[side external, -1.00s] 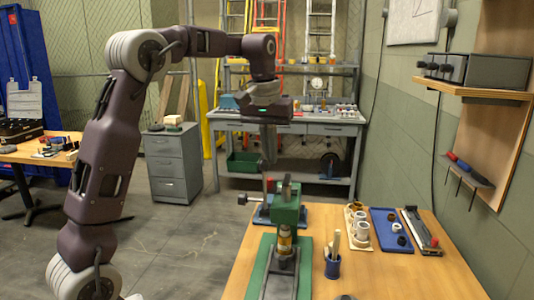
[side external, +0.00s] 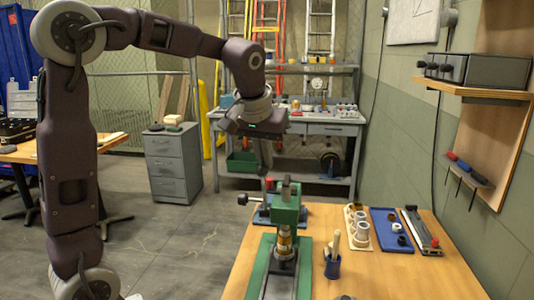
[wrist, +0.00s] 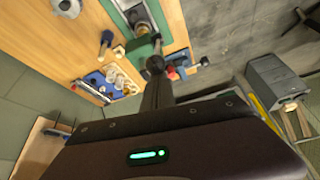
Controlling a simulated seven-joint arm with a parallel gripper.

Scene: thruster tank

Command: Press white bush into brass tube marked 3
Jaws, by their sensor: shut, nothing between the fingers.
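My gripper (side external: 265,163) is shut and empty, pointing down above and slightly left of the press top. In the wrist view its fingers (wrist: 156,82) appear close to a dark round knob.
The press lever's black knob (side external: 242,199) sticks out left. A blue cup (side external: 332,266) with sticks stands right of the press. A blue tray (side external: 388,238) holds black and white rings, with a caliper-like tool (side external: 421,232) beside it. The bench's right front is mostly clear.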

